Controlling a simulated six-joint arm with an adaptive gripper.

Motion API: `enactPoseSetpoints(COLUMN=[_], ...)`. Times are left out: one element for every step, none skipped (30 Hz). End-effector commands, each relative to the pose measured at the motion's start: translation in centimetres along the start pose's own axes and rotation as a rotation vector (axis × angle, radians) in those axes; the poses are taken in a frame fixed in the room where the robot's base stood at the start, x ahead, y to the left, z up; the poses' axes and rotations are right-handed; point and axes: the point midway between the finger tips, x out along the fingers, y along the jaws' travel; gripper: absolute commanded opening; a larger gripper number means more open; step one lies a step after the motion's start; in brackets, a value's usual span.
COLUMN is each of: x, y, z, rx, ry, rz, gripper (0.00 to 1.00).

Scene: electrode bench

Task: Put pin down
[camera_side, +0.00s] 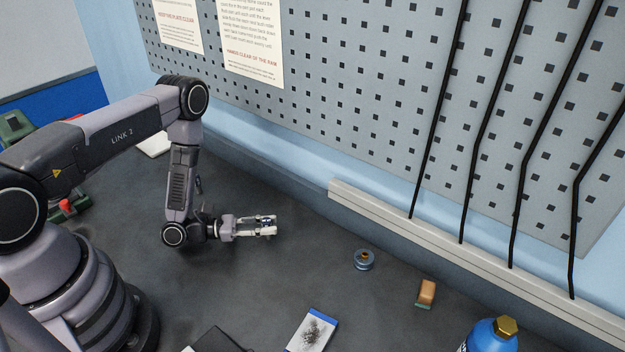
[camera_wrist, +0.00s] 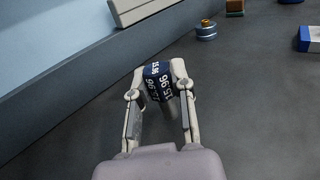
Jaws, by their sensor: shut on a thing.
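My gripper (camera_side: 262,227) is low over the dark bench, reaching to the right in the side view. In the wrist view, my gripper (camera_wrist: 158,84) has its two fingers closed on either side of the pin (camera_wrist: 157,72). The pin has a dark blue band with white figures, and a grey end (camera_wrist: 169,108) shows between the fingers. In the side view the pin (camera_side: 268,221) is small and partly covered by the fingers. I cannot tell whether it touches the bench.
A blue-grey round piece (camera_side: 364,261), an orange-brown block (camera_side: 426,292), a blue-and-white box with dark specks (camera_side: 311,331) and a blue bottle (camera_side: 489,338) stand to the right and front. A pale rail (camera_side: 450,258) and black cables (camera_side: 520,190) edge the back. Bench around my gripper is clear.

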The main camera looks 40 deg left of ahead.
Motion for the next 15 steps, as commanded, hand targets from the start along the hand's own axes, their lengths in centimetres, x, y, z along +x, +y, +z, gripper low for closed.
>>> enactPoseSetpoints(x=[-0.02,-0.01,-0.01,-0.01,-0.01,-0.01,-0.01,-0.01,-0.01,-0.01,-0.01,-0.02,-0.02,-0.02,-0.02], y=[-0.01,0.01,0.02,0.02,0.03,0.03,0.03,0.02,0.02,0.02,0.02,0.01,0.00,0.00,0.00], z=[-0.45,-0.57,-0.64,-0.64,-0.62,-0.60,-0.60,-0.59,-0.60,-0.64,-0.71,-0.84,-0.94,-0.90,-0.89], rx=[-0.001,0.000,0.000,0.000,0.000,0.000,0.000,0.000,0.000,0.000,0.000,0.000,-0.001,-0.001,-0.001], ry=[0.000,-0.001,-0.001,-0.001,-0.001,-0.001,-0.001,-0.001,0.000,0.000,0.000,0.000,0.000,0.000,0.000], rz=[0.000,0.000,0.000,0.000,0.001,0.001,0.001,0.001,0.001,0.001,0.001,0.001,0.001,0.001,0.001], gripper=[0.00,0.00,0.00,0.00,0.00,0.00,0.00,0.00,0.00,0.00,0.00,0.00,0.00,0.25,0.30])
